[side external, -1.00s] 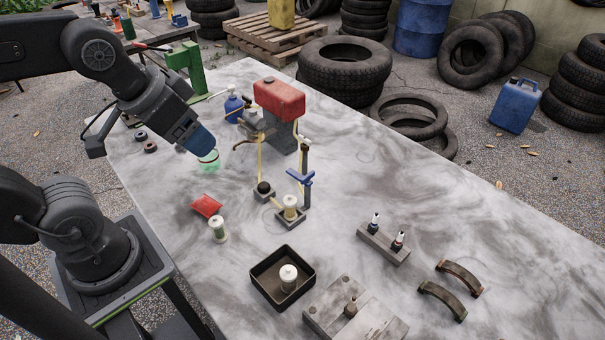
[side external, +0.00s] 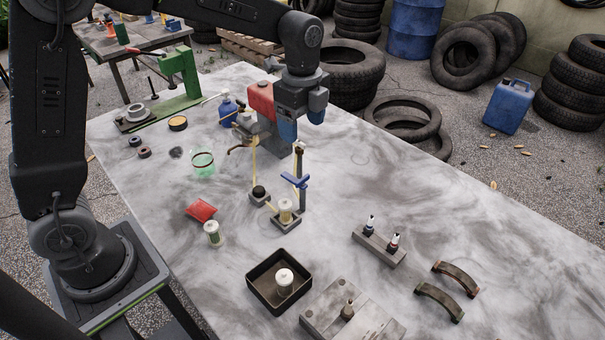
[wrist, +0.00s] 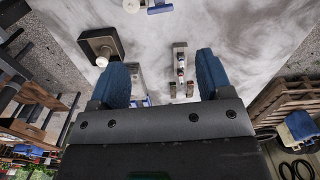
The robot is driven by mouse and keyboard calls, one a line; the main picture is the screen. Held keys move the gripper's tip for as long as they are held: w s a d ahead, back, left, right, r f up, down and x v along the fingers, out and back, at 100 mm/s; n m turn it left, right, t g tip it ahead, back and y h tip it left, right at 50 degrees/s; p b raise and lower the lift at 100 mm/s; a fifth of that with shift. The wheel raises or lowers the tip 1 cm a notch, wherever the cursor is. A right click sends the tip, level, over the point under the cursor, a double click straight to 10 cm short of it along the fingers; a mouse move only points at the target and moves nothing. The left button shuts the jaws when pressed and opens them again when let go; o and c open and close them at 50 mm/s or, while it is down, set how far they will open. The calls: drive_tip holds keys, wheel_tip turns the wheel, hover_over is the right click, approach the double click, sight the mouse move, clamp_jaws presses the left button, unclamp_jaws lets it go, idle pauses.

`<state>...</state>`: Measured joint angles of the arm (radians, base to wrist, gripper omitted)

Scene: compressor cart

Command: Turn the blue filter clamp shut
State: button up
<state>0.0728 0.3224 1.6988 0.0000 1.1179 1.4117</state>
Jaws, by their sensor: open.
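The blue filter clamp (side external: 296,181) is a blue bar handle set across a dark upright post. It stands beside a pale filter (side external: 285,211) seated in a small grey base. In the wrist view a blue piece, likely the clamp handle (wrist: 160,9), shows at the top edge, cut off. My gripper (side external: 302,122) has blue fingertips and points down, above and a little behind the clamp in the side view. It is open, empty and apart from the clamp. Its two fingers stand wide apart in the wrist view (wrist: 163,75).
The red compressor tank (side external: 261,101) stands close beside my gripper. The marble top right of the clamp is clear.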

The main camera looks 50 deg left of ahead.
sight(303, 178)
wheel_tip(303, 178, down, 14)
drive_tip(key=shift+r, duration=0.1)
idle(0.5)
drive_tip(key=c, duration=0.9)
